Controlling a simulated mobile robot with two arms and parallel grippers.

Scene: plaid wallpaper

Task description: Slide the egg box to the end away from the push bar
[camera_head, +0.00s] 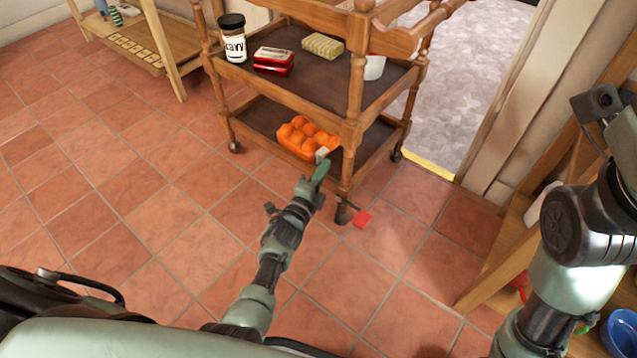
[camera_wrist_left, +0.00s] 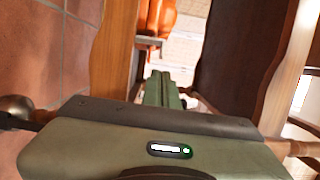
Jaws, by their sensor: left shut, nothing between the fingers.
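The orange egg box (camera_head: 299,138) lies on the dark lower shelf (camera_head: 258,117) of the wooden trolley (camera_head: 352,75). My left gripper (camera_head: 321,168) is shut and empty, pointing in at the near right end of the box, beside the trolley's front leg. A small pale piece shows at that end, and I cannot tell whether the fingers touch the box. In the left wrist view the shut green fingers (camera_wrist_left: 161,90) point between wooden parts toward the orange box (camera_wrist_left: 158,18). My right arm shows at the right, but its gripper is not visible.
The upper shelf holds a dark-lidded jar (camera_head: 232,40), a red tin (camera_head: 273,62), a yellowish block (camera_head: 323,45) and a white cup (camera_head: 375,67).

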